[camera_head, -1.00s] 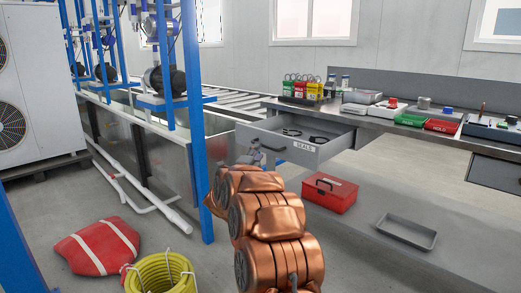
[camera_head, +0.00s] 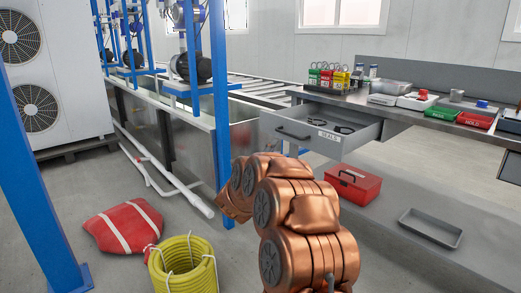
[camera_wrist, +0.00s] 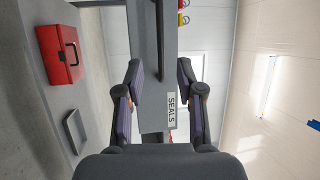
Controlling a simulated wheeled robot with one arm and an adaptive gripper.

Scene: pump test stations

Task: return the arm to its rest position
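My copper-coloured arm (camera_head: 305,230) rises from the bottom of the head view, folded in front of the drawer area. My gripper is hidden behind the arm there. In the wrist view my gripper (camera_wrist: 159,75) is open, its two dark fingers apart with nothing held between them. Beyond the fingers is the grey front of the drawer labelled SEALS (camera_wrist: 152,60), with its bar handle. The distance between fingers and drawer front is hard to tell. In the head view the drawer (camera_head: 305,138) stands pulled out, with dark rings inside.
A red toolbox (camera_head: 352,184) and grey tray (camera_head: 430,228) lie on the low shelf. The bench (camera_head: 400,112) carries padlocks and bins. A blue post (camera_head: 221,100) stands left of my arm. A yellow hose coil (camera_head: 185,265) and red-white bag (camera_head: 124,226) lie on the floor.

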